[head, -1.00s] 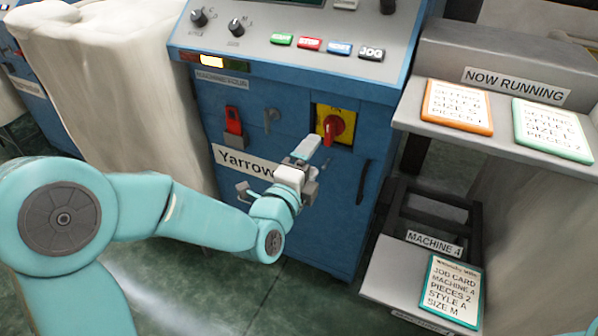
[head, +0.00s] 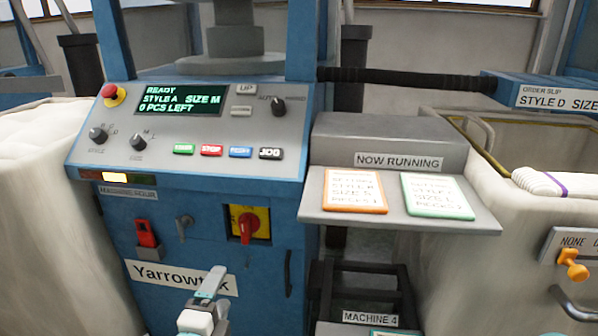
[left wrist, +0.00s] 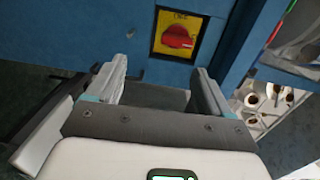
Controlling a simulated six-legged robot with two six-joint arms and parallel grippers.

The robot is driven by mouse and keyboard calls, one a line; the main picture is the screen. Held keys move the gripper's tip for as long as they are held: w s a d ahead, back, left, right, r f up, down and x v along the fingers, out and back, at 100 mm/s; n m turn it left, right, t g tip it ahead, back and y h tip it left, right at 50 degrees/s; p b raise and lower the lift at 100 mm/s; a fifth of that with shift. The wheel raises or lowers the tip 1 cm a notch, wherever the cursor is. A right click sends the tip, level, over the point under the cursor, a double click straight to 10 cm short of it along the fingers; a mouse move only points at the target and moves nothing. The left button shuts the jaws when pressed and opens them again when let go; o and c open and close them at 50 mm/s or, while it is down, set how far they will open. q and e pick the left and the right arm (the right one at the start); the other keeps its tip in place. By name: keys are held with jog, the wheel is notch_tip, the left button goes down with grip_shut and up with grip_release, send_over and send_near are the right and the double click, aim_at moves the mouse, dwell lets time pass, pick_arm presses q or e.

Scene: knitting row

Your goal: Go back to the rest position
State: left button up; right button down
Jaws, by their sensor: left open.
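My left gripper (head: 208,292) is at the bottom of the head view, in front of the blue machine cabinet (head: 100,225). In the left wrist view its two fingers (left wrist: 155,85) stand apart with nothing between them. The red rotary switch (head: 247,226) on its yellow plate is on the cabinet front, up and to the right of the gripper; it also shows in the left wrist view (left wrist: 179,37), beyond the fingers and apart from them. My right gripper is not in view.
The control panel (head: 190,130) reads READY, STYLE A, SIZE M, 0 PCS LEFT. A grey shelf (head: 470,222) with an orange card (head: 354,190) and a green card (head: 437,195) juts out at the right. A white-lined bin (head: 450,270) stands farther right.

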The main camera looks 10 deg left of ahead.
pick_arm(q)
jog(key=s+d+f+n+g, duration=0.1)
jog(key=s+f+n+g, duration=0.15)
jog(key=f, duration=0.65)
jog(key=s+d+f+n+g+h, duration=0.1)
jog(key=s+f+g, duration=0.15)
jog(key=f, duration=0.65)
jog(key=s+d+f+n+g, duration=0.1)
jog(key=f+g, duration=0.3)
jog(key=f, duration=0.4)
jog(key=s+d+f+n+g+h, duration=0.4)
jog(key=s+f+n+g, duration=0.5)
jog(key=s+n, duration=0.65)
notch_tip(320, 180, up, 29)
jog(key=d+t+y+p, duration=0.1)
jog(key=p, duration=2.8)
jog(key=shift+f+p, duration=0.2)
jog(key=shift+p, duration=0.1)
jog(key=shift+w+f, duration=0.1)
